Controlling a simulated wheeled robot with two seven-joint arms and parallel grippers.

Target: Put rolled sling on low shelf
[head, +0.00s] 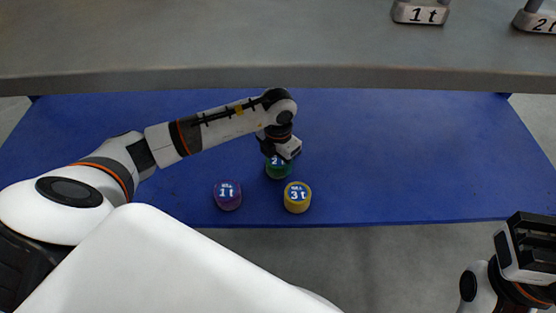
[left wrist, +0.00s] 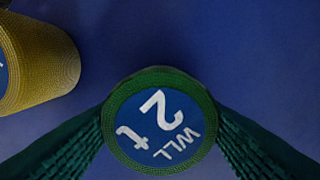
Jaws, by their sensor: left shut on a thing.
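A green rolled sling marked 2 t (head: 278,170) is at the middle of the blue low shelf (head: 420,160). It also shows in the left wrist view (left wrist: 158,128), label facing the camera. My left gripper (head: 281,152) is above it, with its fingers shut on the roll from both sides. I cannot tell whether the roll touches the shelf. A purple roll marked 1 t (head: 228,195) and a yellow roll marked 3 t (head: 297,197) stand near the shelf's front edge. My right gripper (head: 527,247) is at the lower right, empty of any visible thing; its jaw opening is unclear.
A grey upper surface (head: 220,50) crosses above the back of the blue shelf. Metal blocks marked 1 t (head: 420,13) and 2 t (head: 540,20) stand on it. The yellow roll (left wrist: 35,62) is close to the held roll. The blue shelf's right side is clear.

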